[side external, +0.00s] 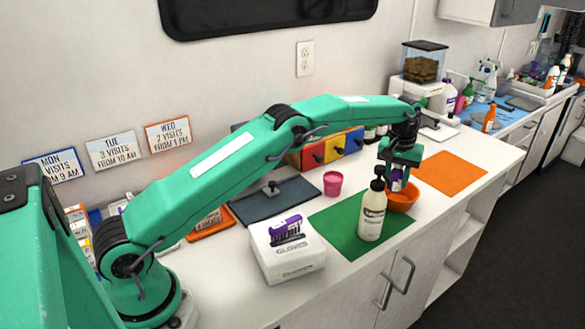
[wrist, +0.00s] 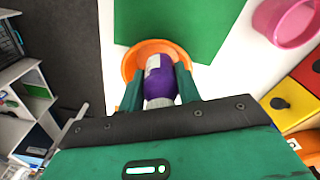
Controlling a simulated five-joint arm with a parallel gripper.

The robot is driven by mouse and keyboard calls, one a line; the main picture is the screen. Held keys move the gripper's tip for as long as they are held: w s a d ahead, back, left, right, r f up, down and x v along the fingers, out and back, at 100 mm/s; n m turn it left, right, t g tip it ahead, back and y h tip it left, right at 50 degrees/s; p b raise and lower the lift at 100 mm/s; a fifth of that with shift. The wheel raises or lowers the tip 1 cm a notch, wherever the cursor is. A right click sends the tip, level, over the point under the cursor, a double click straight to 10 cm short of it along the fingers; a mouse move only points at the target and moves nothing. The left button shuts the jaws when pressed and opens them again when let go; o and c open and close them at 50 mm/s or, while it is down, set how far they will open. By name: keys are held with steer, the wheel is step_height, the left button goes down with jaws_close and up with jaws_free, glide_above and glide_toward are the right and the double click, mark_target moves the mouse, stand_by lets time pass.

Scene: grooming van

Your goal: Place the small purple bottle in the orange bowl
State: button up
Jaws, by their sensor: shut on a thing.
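The small purple bottle (wrist: 160,82) has a white label and is held between the two fingers of my gripper (wrist: 159,88). The orange bowl (wrist: 131,64) lies just beyond and below the bottle in the wrist view. In the side view the orange bowl (side external: 404,197) sits at the right edge of the green mat, and my gripper (side external: 398,172) is right above it with the purple bottle (side external: 396,183). A pump bottle in front hides part of the gripper and bowl. I cannot tell whether the bottle touches the bowl.
A white pump bottle (side external: 372,216) stands on the green mat (side external: 335,226), close in front of the bowl. A white glove box (side external: 287,252) with a purple brush is left of it. A pink cup (side external: 333,184) and coloured drawers (side external: 336,148) stand behind. An orange mat (side external: 452,173) is bare.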

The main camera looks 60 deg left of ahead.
steer(key=shift+f, duration=0.6)
stand_by(0.3)
steer(key=o, duration=1)
steer(key=shift+r, duration=0.1)
steer(key=r, duration=1.2)
steer(key=shift+s+d, duration=0.2)
steer(key=shift+s, duration=0.1)
steer(key=shift+s+r, duration=0.1)
steer(key=shift+r, duration=0.35)
